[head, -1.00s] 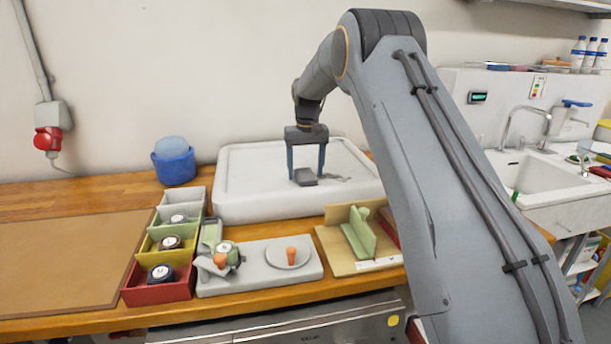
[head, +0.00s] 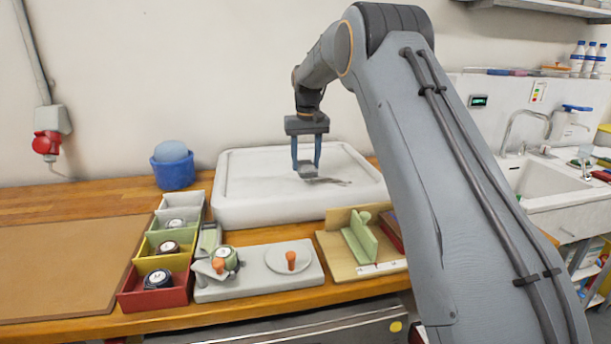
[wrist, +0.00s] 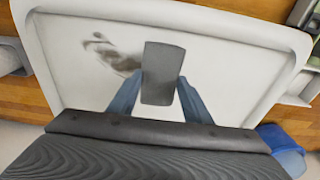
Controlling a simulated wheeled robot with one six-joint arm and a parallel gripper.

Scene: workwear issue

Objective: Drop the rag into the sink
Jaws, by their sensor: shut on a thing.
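The rag (head: 307,171) is a small dark grey rectangular piece over the white tray. It also shows in the wrist view (wrist: 162,72), between the two blue fingers. My gripper (head: 306,165) points down and is shut on the rag; its fingers also show in the wrist view (wrist: 160,98). I cannot tell whether the rag touches the tray's floor. The sink (head: 540,178) is a white basin with a curved tap at the far right, beyond my arm. Its inside is only partly seen.
The white tray (head: 240,207) has a raised rim and a grey smudge (head: 330,182) on its floor. In front stand coloured bins (head: 150,297), a grey fixture (head: 310,270) and a wooden stand (head: 340,268). A blue tub (head: 174,176) is left. My arm hides the area before the sink.

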